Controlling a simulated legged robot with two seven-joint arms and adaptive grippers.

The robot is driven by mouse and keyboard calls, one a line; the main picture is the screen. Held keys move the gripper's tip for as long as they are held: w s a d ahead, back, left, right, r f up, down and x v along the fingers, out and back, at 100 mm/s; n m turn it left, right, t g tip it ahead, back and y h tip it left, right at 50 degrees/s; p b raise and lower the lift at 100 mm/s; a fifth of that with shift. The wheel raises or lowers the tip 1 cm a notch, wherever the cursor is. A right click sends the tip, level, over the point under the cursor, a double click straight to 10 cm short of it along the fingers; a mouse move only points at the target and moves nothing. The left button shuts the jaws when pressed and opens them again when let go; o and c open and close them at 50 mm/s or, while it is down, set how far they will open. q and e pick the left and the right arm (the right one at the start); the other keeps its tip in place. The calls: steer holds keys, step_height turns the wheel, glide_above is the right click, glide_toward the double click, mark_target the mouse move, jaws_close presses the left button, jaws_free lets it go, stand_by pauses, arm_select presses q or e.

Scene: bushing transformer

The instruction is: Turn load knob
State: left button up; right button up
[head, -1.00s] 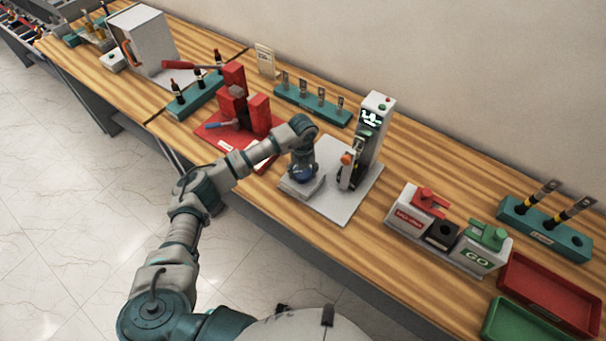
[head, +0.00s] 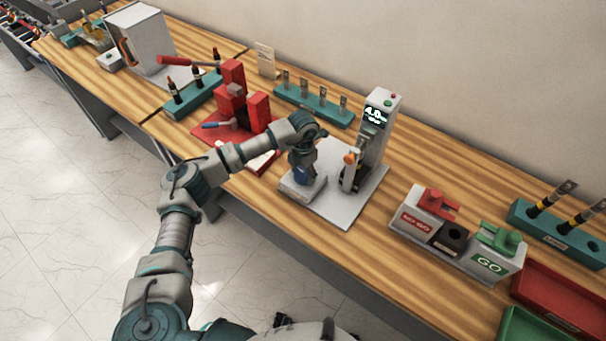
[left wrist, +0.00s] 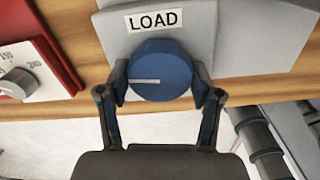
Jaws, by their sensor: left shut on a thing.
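The blue load knob (left wrist: 160,72) sits on a light grey block below a LOAD label (left wrist: 154,20) in the left wrist view. Its white pointer line lies nearly level, pointing left. My left gripper (left wrist: 160,92) is shut on the knob, one finger on each side. In the head view my left gripper (head: 303,178) comes down on the knob from above and hides most of it. The grey test stand (head: 372,130) behind has a lit display that reads about 4.0. My right gripper is not in view.
A red press (head: 238,105) stands left of the grey plate (head: 335,205). A grey box with red and green GO fixtures (head: 455,238) stands to the right, near a red tray (head: 565,300). A dial (left wrist: 18,83) shows left of the knob in the left wrist view.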

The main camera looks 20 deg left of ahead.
mark_target(304, 171)
arm_select(q)
steer(key=shift+w+r+m, duration=0.2)
steer(key=shift+m, duration=0.3)
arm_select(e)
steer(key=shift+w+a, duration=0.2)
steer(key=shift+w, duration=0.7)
arm_select(q)
steer(key=o, duration=1)
steer(key=shift+o, duration=0.7)
steer(key=shift+f, duration=0.2)
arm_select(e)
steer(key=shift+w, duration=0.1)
arm_select(q)
steer(key=shift+r, duration=0.25)
step_height(304, 171, up, 11)
steer(key=shift+r, duration=0.2)
steer(key=shift+w, duration=0.1)
